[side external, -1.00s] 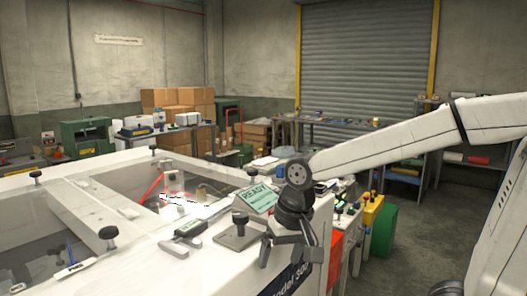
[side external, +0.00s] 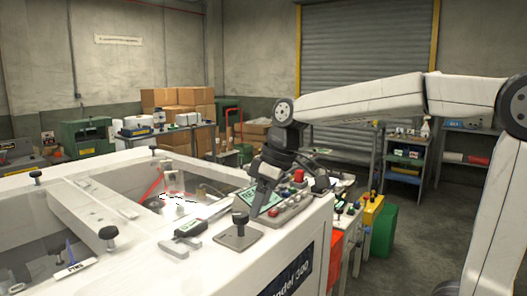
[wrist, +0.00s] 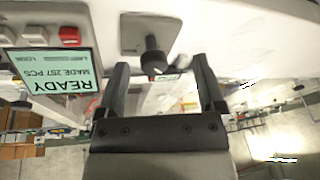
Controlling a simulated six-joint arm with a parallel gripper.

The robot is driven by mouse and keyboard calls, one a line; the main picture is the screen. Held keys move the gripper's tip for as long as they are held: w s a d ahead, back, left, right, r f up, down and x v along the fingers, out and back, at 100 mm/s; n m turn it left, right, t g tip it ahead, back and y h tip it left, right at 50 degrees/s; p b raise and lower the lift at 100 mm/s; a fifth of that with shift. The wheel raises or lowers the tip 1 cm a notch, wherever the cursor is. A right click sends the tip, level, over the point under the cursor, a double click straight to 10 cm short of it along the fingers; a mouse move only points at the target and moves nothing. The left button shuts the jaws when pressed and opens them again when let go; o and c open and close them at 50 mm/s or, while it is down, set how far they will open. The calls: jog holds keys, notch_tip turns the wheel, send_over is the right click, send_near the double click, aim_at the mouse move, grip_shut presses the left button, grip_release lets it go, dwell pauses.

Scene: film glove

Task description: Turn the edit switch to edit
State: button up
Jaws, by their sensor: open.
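A black knob switch (side external: 239,221) stands on a square grey plate (side external: 238,238) on the white machine top; no edit marking is legible. My gripper (side external: 291,196) is open and empty, above the panel to the right of and behind the knob. One finger hides part of the green display. In the wrist view the knob (wrist: 152,60) shows between the fingertips of my gripper (wrist: 160,62), but I cannot tell the depth gap. The side view shows the knob apart from the fingers. The display (wrist: 58,78) reads READY, upside down in the wrist view.
A dark caliper-like tool (side external: 190,228) lies left of the knob. A crossbar (side external: 95,208) with black knobs spans the machine's open well. A labelled pen-like item (side external: 75,268) lies at front left.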

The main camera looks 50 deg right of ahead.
aim_at(242, 214)
jog(key=r+n, duration=0.1)
jog(key=w+d+r+n, duration=0.1)
jog(key=n, duration=0.1)
jog(key=w+r+n, duration=0.1)
jog(key=r+n, duration=0.1)
jog(key=shift+w+d+y, duration=0.1)
jog(key=shift+d+y, duration=0.1)
jog(key=shift+y, duration=0.2)
jog(key=shift+x, duration=3.9)
jog(key=shift+w, duration=0.1)
jog(key=shift+r, duration=0.1)
grip_shut()
